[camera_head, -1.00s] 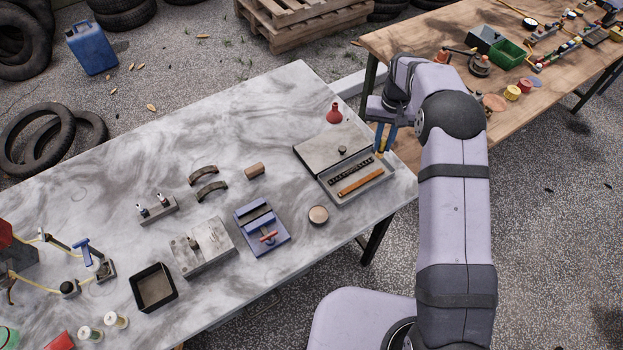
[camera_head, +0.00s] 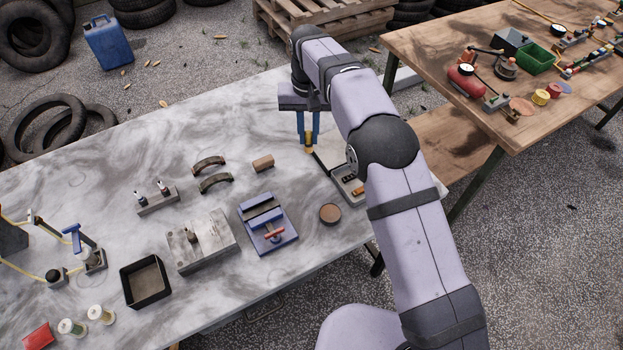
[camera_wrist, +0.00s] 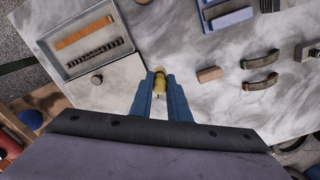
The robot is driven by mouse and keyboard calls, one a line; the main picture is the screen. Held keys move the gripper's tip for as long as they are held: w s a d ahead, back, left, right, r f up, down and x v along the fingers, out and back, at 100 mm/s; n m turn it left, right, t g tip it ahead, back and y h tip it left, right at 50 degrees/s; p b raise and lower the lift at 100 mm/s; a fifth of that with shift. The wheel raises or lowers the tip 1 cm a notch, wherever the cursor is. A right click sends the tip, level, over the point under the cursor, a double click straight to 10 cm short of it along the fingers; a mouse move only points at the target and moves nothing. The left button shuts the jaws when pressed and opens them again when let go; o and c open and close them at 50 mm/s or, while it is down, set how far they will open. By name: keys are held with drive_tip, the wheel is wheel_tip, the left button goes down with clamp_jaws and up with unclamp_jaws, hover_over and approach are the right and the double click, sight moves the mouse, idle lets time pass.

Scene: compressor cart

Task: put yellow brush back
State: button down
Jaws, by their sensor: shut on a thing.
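My gripper (camera_head: 308,138) is shut on the yellow brush (camera_head: 309,148), which hangs at the blue fingertips over the marble table, just left of the open case. In the wrist view, the yellow brush (camera_wrist: 160,83) shows between the two blue fingers (camera_wrist: 159,95), seen nearly end-on, so its lower end is hard to make out. The open grey case (camera_wrist: 70,62) holds an orange-brown strip (camera_wrist: 84,33) and a dark toothed strip (camera_wrist: 95,52). Its lid (camera_wrist: 115,96) has a dark knob. My arm hides much of the case in the head view.
A black tray (camera_head: 146,283) stands nearer.

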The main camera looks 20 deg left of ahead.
drive_tip(key=s+m, duration=0.1)
drive_tip(key=d+m, duration=0.1)
drive_tip(key=m, duration=0.1)
drive_tip(key=shift+s+d+r, duration=0.1)
drive_tip(key=shift+s, duration=0.25)
drive_tip(key=shift+f+p, duration=1.45)
drive_tip(key=shift+f, duration=3.55)
drive_tip(key=shift+f, duration=0.15)
drive_tip(key=c, duration=1.7)
unclamp_jaws()
wheel_tip(320, 180, up, 12)
drive_tip(key=b, duration=0.3)
drive_tip(key=shift+r, duration=0.2)
